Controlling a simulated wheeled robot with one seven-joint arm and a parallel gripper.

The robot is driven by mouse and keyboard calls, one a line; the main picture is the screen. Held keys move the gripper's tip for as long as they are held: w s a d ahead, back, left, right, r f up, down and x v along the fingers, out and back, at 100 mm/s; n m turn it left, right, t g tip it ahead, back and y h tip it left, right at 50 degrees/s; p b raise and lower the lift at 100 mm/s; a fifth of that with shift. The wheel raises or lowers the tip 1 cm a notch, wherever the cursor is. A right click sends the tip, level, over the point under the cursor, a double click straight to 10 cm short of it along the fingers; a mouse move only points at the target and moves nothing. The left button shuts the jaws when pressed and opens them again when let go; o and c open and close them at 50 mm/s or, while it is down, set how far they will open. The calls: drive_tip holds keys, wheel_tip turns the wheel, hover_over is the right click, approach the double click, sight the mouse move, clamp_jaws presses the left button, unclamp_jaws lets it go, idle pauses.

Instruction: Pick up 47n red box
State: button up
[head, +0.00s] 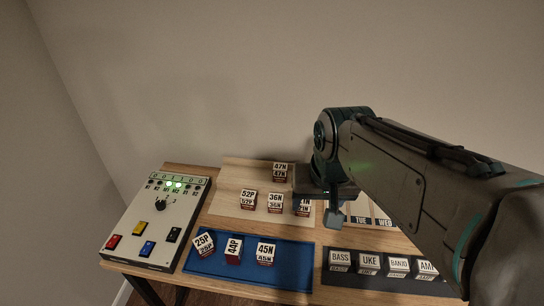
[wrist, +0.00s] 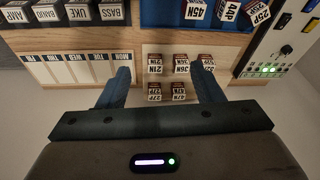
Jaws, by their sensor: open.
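The 47N red box (head: 280,172) stands at the back of the pale board, a small dark red box with white labels. In the wrist view the 47N box (wrist: 179,92) sits in the row nearer my gripper, beside the 27P box (wrist: 154,92). My gripper (wrist: 160,75) is open and empty, with its two blue fingers spread left and right of the box group. In the head view my gripper (head: 335,212) is right of the 47N box, over the board's right part. It hides the 27P box there and partly covers the 21N box (head: 304,206).
Boxes 52P (head: 248,199) and 36N (head: 275,202) stand in front of 47N. A blue tray (head: 215,267) holds 25P, 44P and 45N. A switch panel (head: 150,215) is at left. A black rack (head: 335,282) holds BASS, UKE and other blocks. A weekday strip (wrist: 80,68) lies beside the board.

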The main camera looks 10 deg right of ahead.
drive_tip(key=w+r+m+b, duration=0.1)
drive_tip(key=w+m, duration=0.4)
drive_tip(key=w, duration=0.5)
drive_tip(key=m+g+b, duration=0.3)
drive_tip(key=m+b, duration=0.1)
drive_tip(key=m, duration=1)
hover_over(280, 167)
wheel_tip(280, 167, down, 11)
drive_tip(key=f, duration=0.8)
drive_tip(key=shift+w+a+f, duration=0.15)
drive_tip(key=shift+a+f, duration=0.05)
drive_tip(key=shift+a, duration=0.1)
drive_tip(key=shift+d+f+p, duration=0.2)
drive_tip(key=shift+f+p, duration=0.15)
drive_tip(key=shift+f, duration=1)
drive_tip(key=shift+d+f+p, duration=0.15)
drive_tip(key=shift+f+p, duration=0.2)
drive_tip(key=shift+f, duration=0.95)
drive_tip(key=c, duration=1.1)
